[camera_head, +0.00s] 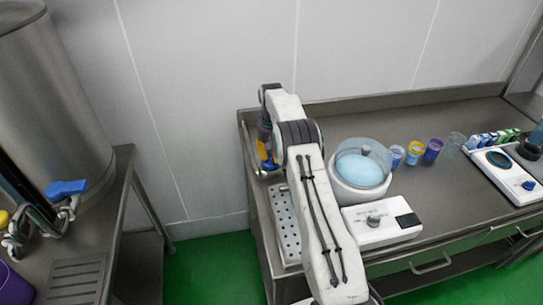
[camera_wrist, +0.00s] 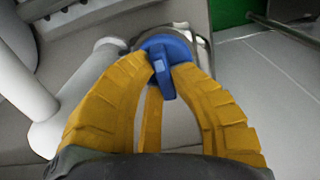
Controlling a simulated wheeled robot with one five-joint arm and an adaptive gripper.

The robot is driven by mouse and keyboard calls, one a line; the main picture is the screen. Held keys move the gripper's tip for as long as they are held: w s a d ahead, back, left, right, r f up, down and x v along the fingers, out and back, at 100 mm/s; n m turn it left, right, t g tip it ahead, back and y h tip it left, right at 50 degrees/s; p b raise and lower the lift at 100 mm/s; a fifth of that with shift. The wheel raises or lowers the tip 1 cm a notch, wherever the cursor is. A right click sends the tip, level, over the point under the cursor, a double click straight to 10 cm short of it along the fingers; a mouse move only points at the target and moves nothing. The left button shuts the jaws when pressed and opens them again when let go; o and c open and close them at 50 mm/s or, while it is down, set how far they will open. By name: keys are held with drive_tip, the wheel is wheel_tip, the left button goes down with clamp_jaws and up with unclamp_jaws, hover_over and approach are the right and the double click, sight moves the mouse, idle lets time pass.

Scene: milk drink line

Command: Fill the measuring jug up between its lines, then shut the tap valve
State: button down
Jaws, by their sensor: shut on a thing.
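The handle sits on a shiny metal fitting (camera_wrist: 203,48). In the head view my gripper (camera_head: 266,158) is at the left end of the long steel counter, mostly behind my own arm. I cannot make out a measuring jug there, nor any liquid level or lines.
A big steel tank (camera_head: 50,110) with another blue tap handle (camera_head: 66,188) stands on the left bench. On the counter are a perforated tray (camera_head: 284,222), a white round machine with a clear lid (camera_head: 361,170) and several coloured cups (camera_head: 432,150). A gap separates bench and counter.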

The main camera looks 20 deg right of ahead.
drive_tip(key=c, duration=1.1)
unclamp_jaws()
drive_tip(key=shift+r, duration=3.75)
